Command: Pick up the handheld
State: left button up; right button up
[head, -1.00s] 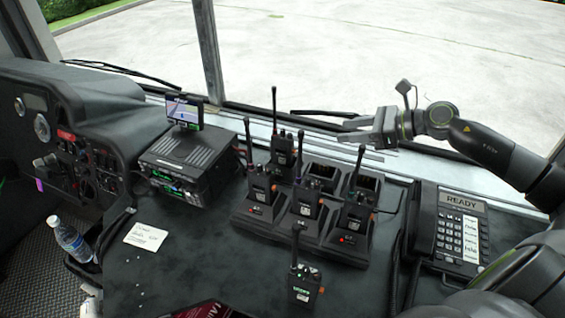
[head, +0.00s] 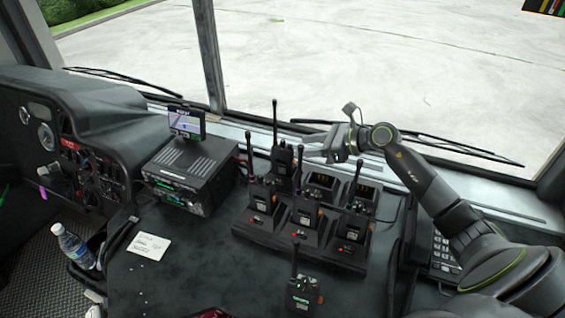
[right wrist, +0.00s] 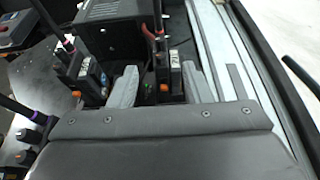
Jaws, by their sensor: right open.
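Several black handheld radios with upright antennas stand in a multi-slot charger (head: 278,240). One handheld (head: 283,165) is at the back left, with others at the front left (head: 262,193), front middle (head: 306,207) and front right (head: 355,222). A separate handheld (head: 302,292) stands on the dash in front of the charger. My right gripper (head: 314,138) is open and empty above the charger's back row, right of the back-left handheld. My left gripper is out of view.
A radio unit (head: 185,180) with a small screen (head: 187,122) stands left of the charger. A desk phone (head: 443,255) is partly hidden behind my right arm. The windshield sill is behind.

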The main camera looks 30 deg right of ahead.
aim_at(288, 147)
jog(key=p+x, duration=0.2)
jog(key=x, duration=0.3)
jog(key=shift+w, duration=0.1)
jog(key=shift+w+a+f, duration=0.3)
jog(key=shift+w+a, duration=0.05)
jog(key=shift+r, duration=0.1)
grip_shut()
